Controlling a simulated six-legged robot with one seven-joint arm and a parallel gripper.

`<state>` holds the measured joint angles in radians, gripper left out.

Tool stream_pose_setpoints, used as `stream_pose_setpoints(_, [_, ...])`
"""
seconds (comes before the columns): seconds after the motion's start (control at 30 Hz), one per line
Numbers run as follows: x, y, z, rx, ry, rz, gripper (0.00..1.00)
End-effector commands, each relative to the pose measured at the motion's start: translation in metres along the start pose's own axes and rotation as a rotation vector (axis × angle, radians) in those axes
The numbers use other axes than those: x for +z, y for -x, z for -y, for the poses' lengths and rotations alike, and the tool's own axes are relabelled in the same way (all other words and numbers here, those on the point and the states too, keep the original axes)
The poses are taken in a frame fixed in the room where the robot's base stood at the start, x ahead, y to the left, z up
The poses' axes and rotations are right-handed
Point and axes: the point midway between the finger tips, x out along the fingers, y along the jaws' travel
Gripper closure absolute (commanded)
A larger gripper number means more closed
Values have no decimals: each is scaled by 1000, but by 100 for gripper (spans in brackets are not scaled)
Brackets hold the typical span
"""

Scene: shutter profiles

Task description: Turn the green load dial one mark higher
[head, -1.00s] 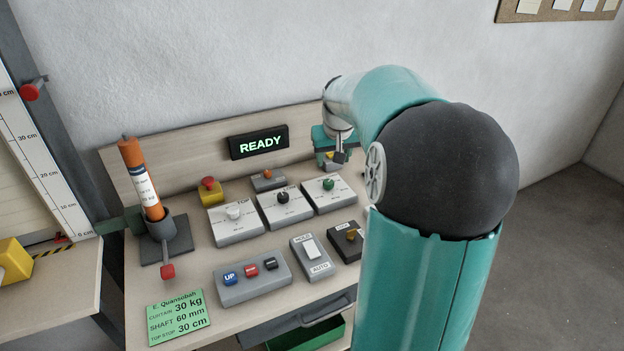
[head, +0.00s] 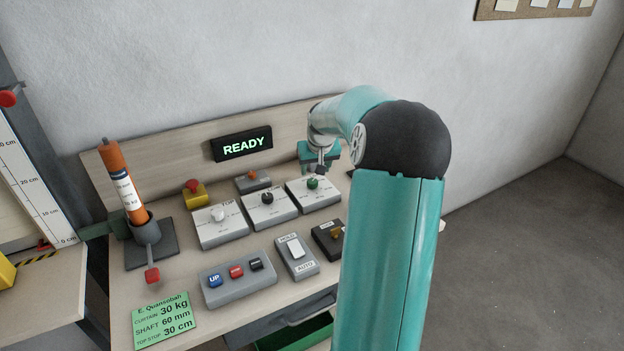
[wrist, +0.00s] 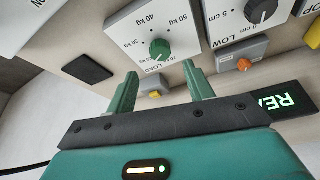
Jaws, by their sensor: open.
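The green load dial (wrist: 160,50) sits on a white box marked LOAD, with labels including 30 kg, 40 kg and 50 kg around it. I cannot tell for sure which mark its pointer meets. In the head view the dial (head: 312,184) is on the right-hand box of the row of three. My gripper (wrist: 160,70) is open and empty, with one finger to each side of the dial's line and the tips short of it. In the head view my gripper (head: 320,170) is just behind and above the dial, partly hidden by my arm.
A black-knobbed box (head: 272,210) stands left of the load box. A HOLD/AUTO switch (head: 296,256) is in front. The READY display (head: 241,144) is on the back panel. A green card (head: 164,320) reads 30 kg.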

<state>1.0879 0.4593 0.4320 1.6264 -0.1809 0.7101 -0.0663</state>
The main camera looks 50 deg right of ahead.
Motion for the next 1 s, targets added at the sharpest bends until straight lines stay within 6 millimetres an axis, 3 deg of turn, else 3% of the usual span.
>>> stream_pose_setpoints(0.1, [0,-26,1,-3,1,3,48])
stream_pose_setpoints(0.3, [0,-57,3,-3,3,2,48])
stream_pose_setpoints(0.47, [-1,-68,3,-2,4,0,48])
stream_pose_setpoints(0.73, [-1,-69,3,-1,3,-1,48])
stream_pose_setpoints(0.93, [-1,-69,2,-1,3,0,87])
stream_pose_setpoints(1.0, [-1,-68,3,-1,3,0,92])
